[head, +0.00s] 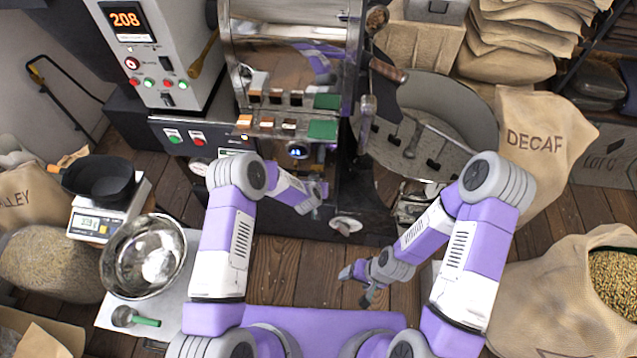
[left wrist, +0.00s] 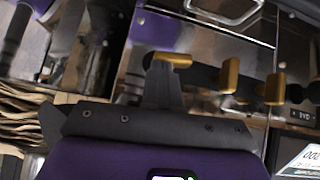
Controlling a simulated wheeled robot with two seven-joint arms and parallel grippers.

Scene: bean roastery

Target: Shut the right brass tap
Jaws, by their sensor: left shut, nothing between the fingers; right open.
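In the left wrist view three brass tap handles stand on dark fittings along a shiny metal front. One brass handle (left wrist: 172,59) lies crosswise right at the tips of my left gripper (left wrist: 163,72); I cannot tell whether they touch. A second brass handle (left wrist: 229,75) and a third brass handle (left wrist: 272,89) stand upright to the right, clear of the fingers. My left gripper is shut and empty. In the head view it (head: 321,191) is in front of the roaster, where the taps cannot be made out. My right gripper (head: 356,285) is open and empty above the floor.
The steel roaster (head: 290,75) fills the back, with a round cooling tray (head: 445,110) at its right. A steel bowl (head: 118,277) and a scale (head: 97,222) stand at left. A DECAF sack (head: 535,135) and an open bean sack (head: 555,300) stand at right.

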